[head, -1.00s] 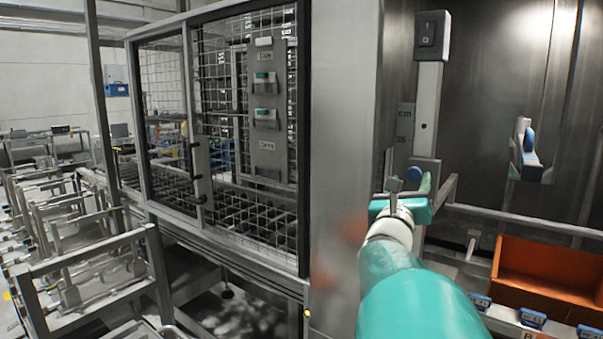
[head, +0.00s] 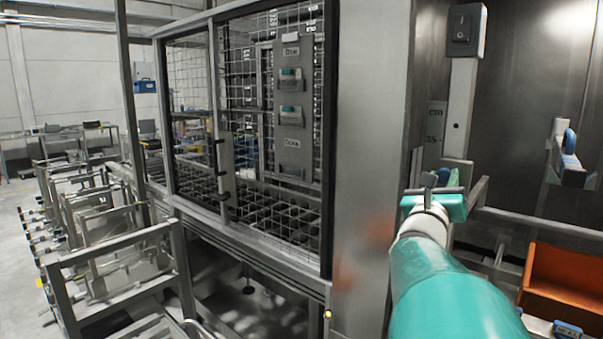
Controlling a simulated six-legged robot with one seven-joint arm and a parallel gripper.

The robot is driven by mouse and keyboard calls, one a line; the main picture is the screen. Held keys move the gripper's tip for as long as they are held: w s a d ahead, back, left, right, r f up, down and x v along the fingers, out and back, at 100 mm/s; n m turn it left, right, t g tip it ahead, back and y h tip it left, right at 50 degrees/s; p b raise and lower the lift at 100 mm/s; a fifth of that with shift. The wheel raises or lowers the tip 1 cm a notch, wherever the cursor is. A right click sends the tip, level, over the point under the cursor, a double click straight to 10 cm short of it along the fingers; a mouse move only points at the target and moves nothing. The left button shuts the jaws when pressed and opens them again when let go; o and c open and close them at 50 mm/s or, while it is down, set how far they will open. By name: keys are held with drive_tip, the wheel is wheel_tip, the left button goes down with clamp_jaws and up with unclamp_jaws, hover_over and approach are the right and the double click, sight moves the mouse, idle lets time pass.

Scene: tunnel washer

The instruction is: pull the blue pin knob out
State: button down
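My gripper (head: 431,182) has a teal body with dark fingers, seen from behind. It is close to the knob and partly covers it from below and the left. I cannot tell whether the fingers touch the knob or how far apart they are. Another blue piece (head: 569,141) sits on a pale bracket on the wall at the right. I cannot tell from here which blue part is the pin.
A black switch (head: 463,23) tops the grey post above my gripper. A mesh cage (head: 275,90) and a steel panel (head: 368,150) stand at the left. An orange bin (head: 568,278) is low at the right. Metal racks (head: 115,260) fill the far left.

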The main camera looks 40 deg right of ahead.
drive_tip(key=shift+s+a, duration=0.15)
drive_tip(key=shift+a, duration=0.85)
drive_tip(key=c, duration=1.1)
unclamp_jaws()
drive_tip(key=shift+s+a+r, duration=0.1)
drive_tip(key=shift+a, duration=0.15)
drive_tip(key=shift+o, duration=0.2)
drive_tip(key=shift+d, duration=0.2)
drive_tip(key=shift+a, duration=0.1)
drive_tip(key=shift+f, duration=0.2)
